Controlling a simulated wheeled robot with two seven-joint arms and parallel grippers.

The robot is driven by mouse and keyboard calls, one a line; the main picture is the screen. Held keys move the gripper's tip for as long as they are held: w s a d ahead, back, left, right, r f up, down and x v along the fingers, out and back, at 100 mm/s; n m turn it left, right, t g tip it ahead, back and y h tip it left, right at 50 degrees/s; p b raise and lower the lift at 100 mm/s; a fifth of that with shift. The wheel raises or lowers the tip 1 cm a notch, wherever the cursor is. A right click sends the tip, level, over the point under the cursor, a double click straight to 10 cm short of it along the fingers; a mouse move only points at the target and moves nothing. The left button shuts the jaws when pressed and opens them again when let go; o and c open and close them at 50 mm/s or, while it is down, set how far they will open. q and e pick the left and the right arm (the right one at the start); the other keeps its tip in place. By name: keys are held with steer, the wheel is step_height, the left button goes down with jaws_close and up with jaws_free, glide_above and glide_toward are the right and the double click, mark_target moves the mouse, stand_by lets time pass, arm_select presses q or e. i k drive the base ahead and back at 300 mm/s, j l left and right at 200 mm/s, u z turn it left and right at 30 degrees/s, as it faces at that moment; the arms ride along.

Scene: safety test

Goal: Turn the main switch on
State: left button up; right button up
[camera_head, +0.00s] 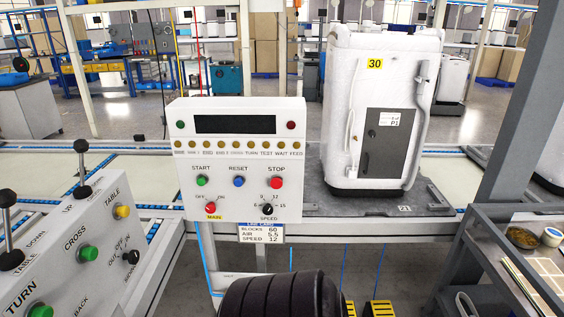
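The main switch (211,207) is a small red rotary knob at the lower left of the white control panel (240,160). A yellow MAIN label sits under it, with OFF marked at its upper left and ON at its upper right. Which mark the knob points to is too small to tell. The display (235,124) above is dark. Neither of my grippers shows in the head view.
The panel also has a green START button (201,181), a blue RESET button (239,182), a red STOP button (276,183) and a black SPEED knob (267,209). A second console (75,240) stands at left. A dark ribbed part (280,295) rises at bottom centre.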

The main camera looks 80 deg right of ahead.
mark_target(210, 208)
steer(key=k+z, duration=0.1)
steer(key=z, duration=2.25)
